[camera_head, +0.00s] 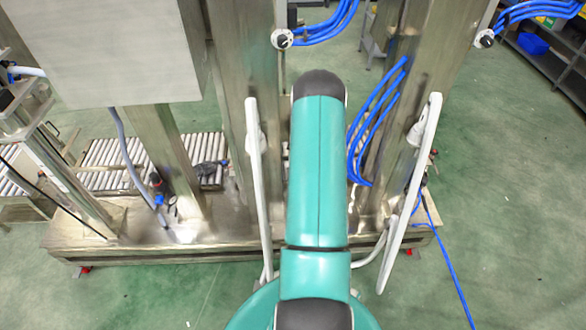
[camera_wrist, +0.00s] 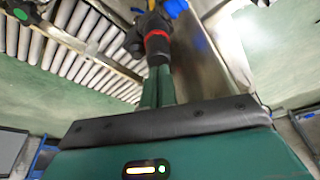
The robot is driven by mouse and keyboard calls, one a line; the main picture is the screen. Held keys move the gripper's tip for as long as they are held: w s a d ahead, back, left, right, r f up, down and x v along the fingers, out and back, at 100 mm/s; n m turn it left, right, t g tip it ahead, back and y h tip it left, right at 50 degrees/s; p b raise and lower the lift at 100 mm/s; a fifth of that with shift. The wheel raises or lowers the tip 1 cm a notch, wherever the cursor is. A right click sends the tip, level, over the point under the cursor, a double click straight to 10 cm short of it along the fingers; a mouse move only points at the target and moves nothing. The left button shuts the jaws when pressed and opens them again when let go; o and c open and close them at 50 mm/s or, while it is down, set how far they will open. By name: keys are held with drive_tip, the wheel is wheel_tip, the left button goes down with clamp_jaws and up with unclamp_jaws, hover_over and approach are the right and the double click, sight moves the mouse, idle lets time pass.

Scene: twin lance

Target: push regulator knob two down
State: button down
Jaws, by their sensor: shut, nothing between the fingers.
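In the wrist view, my gripper (camera_wrist: 160,72) points up the picture, with its teal fingers together and nothing seen between them. A black regulator-like knob with a red ring (camera_wrist: 157,38) is right at the fingertips; I cannot tell whether they touch it. A blue part (camera_wrist: 175,8) sits just beyond the knob. In the head view, a small dark and blue regulator (camera_head: 157,182) stands low on the steel frame. I cannot tell which knob is number two. My arm crosses the middle of the head view, and my gripper is not clearly visible there.
A roller conveyor (camera_head: 105,160) runs behind the steel base (camera_head: 185,240). Steel posts (camera_head: 235,90) and a grey cabinet (camera_head: 110,45) rise beside my arm. Blue hoses (camera_head: 375,120) hang at the right post. Green floor is open at the right.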

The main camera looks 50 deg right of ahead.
drive_tip(key=shift+r, duration=2.85)
